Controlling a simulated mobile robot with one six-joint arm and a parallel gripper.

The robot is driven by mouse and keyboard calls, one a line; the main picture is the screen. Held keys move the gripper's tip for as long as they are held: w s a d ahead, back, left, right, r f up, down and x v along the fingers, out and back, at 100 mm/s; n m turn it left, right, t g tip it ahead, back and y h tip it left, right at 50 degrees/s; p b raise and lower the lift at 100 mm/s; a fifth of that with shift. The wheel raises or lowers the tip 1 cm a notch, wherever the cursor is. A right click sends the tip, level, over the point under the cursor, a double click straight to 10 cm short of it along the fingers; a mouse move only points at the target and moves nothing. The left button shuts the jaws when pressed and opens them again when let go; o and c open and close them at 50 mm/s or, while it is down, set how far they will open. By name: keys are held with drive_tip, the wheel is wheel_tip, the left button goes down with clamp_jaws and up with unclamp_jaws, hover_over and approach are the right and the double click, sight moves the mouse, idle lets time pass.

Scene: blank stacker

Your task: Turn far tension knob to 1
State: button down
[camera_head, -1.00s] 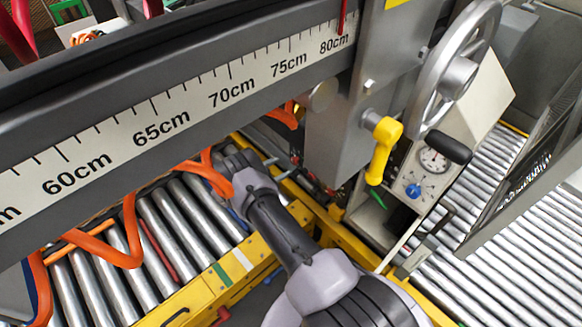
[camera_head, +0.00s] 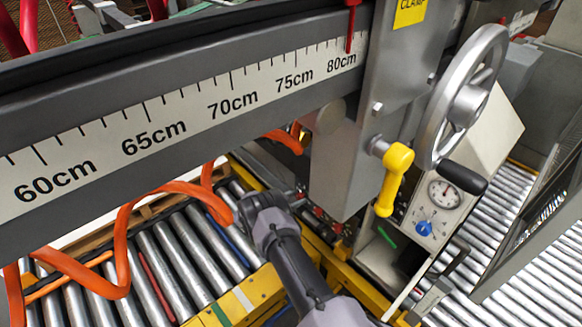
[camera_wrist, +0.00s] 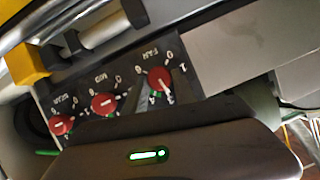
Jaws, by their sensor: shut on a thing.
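The far tension knob (camera_wrist: 158,79) is a small red knob on a dark panel, under upside-down lettering that reads FAR. A 0 and a 1 are printed above and to its right. A pale mark shows on its lower right side; its exact setting is hard to read. My gripper (camera_wrist: 156,92) is shut on the far knob, with a finger seen at the knob's lower left. The red mid knob (camera_wrist: 104,103) and near knob (camera_wrist: 61,125) sit to the left, clear of the fingers.
A grey beam with a centimetre scale (camera_head: 190,110) crosses above my arm. A grey handwheel (camera_head: 467,100), yellow handle (camera_head: 394,178) and blue knob (camera_head: 424,228) are at the right. Roller conveyors (camera_head: 165,255) lie below, with an orange hose (camera_head: 124,245).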

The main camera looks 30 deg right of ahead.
drive_tip(key=n+g, duration=0.1)
drive_tip(key=n, duration=0.1)
drive_tip(key=shift+f+n+g, duration=0.2)
drive_tip(key=shift+n+g, duration=0.1)
drive_tip(key=shift+g, duration=0.1)
drive_tip(key=shift+n, duration=0.3)
drive_tip(key=shift+s+g, duration=0.1)
drive_tip(key=shift+g, duration=0.3)
drive_tip(key=c, duration=1)
unclamp_jaws()
drive_tip(key=shift+r, duration=0.1)
drive_tip(key=shift+a+r, duration=0.15)
drive_tip(key=shift+a, duration=0.15)
drive_tip(key=p+v, duration=0.2)
drive_tip(key=v, duration=0.3)
drive_tip(key=p+v, duration=0.2)
drive_tip(key=v, duration=0.4)
drive_tip(key=p+v, duration=0.2)
drive_tip(key=v, duration=0.3)
drive_tip(key=shift+s+a, duration=0.1)
drive_tip(key=shift+a, duration=0.35)
